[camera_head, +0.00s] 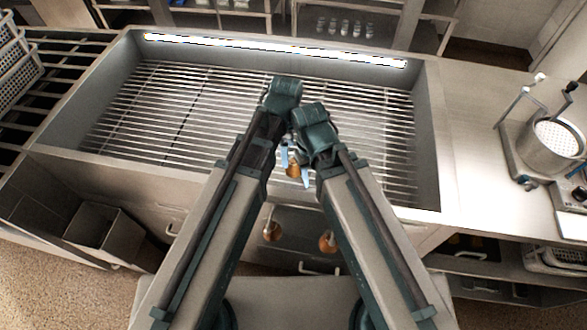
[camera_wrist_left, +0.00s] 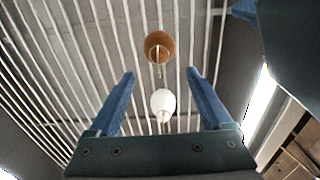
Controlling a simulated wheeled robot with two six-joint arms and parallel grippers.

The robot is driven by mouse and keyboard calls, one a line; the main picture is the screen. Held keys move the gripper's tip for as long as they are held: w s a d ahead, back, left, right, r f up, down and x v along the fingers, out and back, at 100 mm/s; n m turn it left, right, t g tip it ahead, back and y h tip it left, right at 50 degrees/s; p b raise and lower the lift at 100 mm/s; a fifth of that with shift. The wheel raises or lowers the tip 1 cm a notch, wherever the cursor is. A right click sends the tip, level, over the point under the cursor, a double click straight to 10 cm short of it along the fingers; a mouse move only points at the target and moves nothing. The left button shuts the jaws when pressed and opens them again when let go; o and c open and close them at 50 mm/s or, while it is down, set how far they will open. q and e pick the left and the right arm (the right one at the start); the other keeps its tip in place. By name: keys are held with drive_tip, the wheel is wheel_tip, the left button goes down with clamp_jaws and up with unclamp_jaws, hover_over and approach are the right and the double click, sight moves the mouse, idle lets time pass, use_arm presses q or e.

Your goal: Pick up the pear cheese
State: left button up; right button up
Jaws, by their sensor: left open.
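A brown pear-shaped cheese (camera_head: 293,170) shows between the ends of my two arms in the head view, beside pale blue gripper fingers. Two more brown pear-shaped cheeses (camera_head: 272,232) (camera_head: 327,242) show lower, between my arms. In the left wrist view a white pear-shaped cheese (camera_wrist_left: 163,103) appears between the fingers of my left gripper (camera_wrist_left: 160,74), with clear space on both sides. A brown cheese (camera_wrist_left: 159,46) with a thin cord shows just beyond the fingertips. My left gripper is open and empty. My right gripper is mostly hidden by its own wrist, its opening unclear.
Beneath my grippers is a wide metal basin (camera_head: 432,130) with a barred rack (camera_head: 160,105). A pot (camera_head: 548,145) stands on the right counter. A perforated basket (camera_head: 15,65) is at far left. The rack's left and right parts are clear.

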sight(290, 159)
use_arm(q)
drive_tip(key=f+b, duration=0.3)
drive_tip(key=f, duration=0.1)
drive_tip(key=shift+d+f+b, duration=0.2)
drive_tip(key=shift+f+b, duration=0.05)
drive_tip(key=shift+b, duration=0.15)
use_arm(e)
wheel_tip(290, 159, down, 5)
drive_tip(key=shift+r, duration=0.3)
use_arm(q)
drive_tip(key=shift+r, duration=0.1)
clamp_jaws()
